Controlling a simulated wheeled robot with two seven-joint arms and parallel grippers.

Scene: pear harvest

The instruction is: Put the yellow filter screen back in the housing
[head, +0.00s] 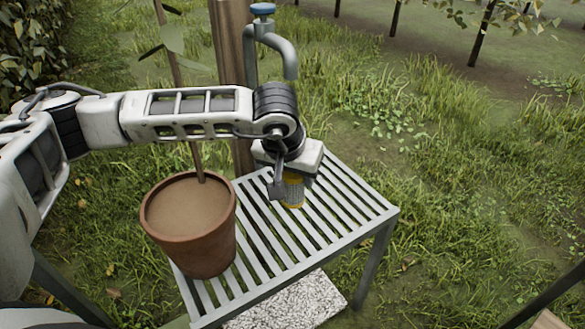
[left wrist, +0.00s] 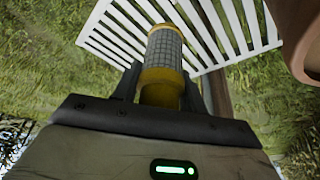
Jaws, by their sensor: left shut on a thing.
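The yellow filter screen (head: 293,190) is a small cylinder with grey mesh and yellow ends. It also shows in the left wrist view (left wrist: 164,50), where its yellow lower end sits between the fingers. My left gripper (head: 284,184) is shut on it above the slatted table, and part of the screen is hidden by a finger. In the left wrist view my left gripper (left wrist: 160,88) has one finger on each side of the screen. I cannot make out a filter housing in either view. My right gripper is not in view.
The grey slatted table (head: 370,214) holds a terracotta pot (head: 190,240) with a plant at its left. A grey standpipe with a bent spout (head: 284,48) and blue knob (head: 262,9) rises behind the table by a wooden post (head: 232,60). The table's right side is clear.

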